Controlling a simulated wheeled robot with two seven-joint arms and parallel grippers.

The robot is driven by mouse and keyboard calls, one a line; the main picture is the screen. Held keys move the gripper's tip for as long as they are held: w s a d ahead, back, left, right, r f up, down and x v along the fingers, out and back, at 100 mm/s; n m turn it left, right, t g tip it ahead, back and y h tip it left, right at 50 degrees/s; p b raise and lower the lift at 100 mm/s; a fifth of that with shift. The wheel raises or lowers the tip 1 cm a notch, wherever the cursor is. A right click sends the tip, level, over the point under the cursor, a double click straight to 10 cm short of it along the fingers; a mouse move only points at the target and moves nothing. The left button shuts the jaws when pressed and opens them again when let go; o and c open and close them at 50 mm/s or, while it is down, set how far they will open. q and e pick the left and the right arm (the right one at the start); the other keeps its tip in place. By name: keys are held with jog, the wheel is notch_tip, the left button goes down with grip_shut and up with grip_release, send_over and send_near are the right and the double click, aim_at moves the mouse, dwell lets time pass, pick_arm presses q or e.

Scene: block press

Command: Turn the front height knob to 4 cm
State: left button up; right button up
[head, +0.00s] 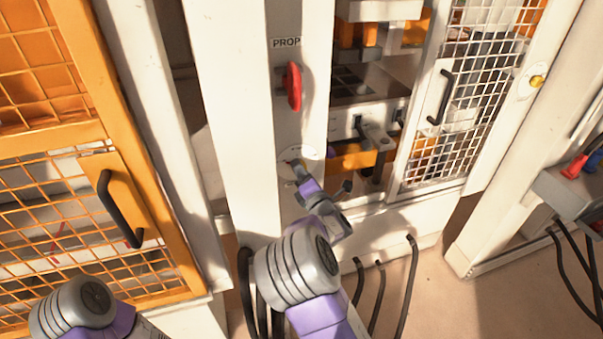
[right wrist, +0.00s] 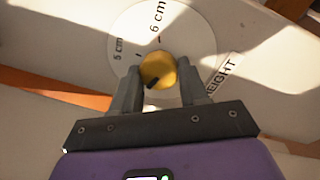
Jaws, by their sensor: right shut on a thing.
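The front height knob is a yellow knob (right wrist: 158,68) with a dark mark on its lower left side, on a round white dial (right wrist: 190,32) labelled HEIGHT. The labels 5 cm and 6 cm show at the upper left and top; the dial's lower part is hidden behind my gripper. My right gripper (right wrist: 156,88) is shut on the knob, one finger on each side. In the head view, my right gripper (head: 297,163) is at the dial (head: 309,153) on the white post, and the knob is hidden. My left gripper is out of the picture.
A red handle (head: 293,86) under a PROP label is above the dial. A mesh door with a black handle (head: 440,97) is to the right, an orange mesh door (head: 100,110) to the left. Black cables (head: 409,285) hang below.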

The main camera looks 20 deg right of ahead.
jog(key=o, duration=1.1)
jog(key=shift+c, duration=0.2)
jog(key=s, duration=0.7)
jog(key=shift+s+d+f+p, duration=0.2)
jog(key=shift+s+d+p, duration=0.05)
jog(key=shift+d+p, duration=0.15)
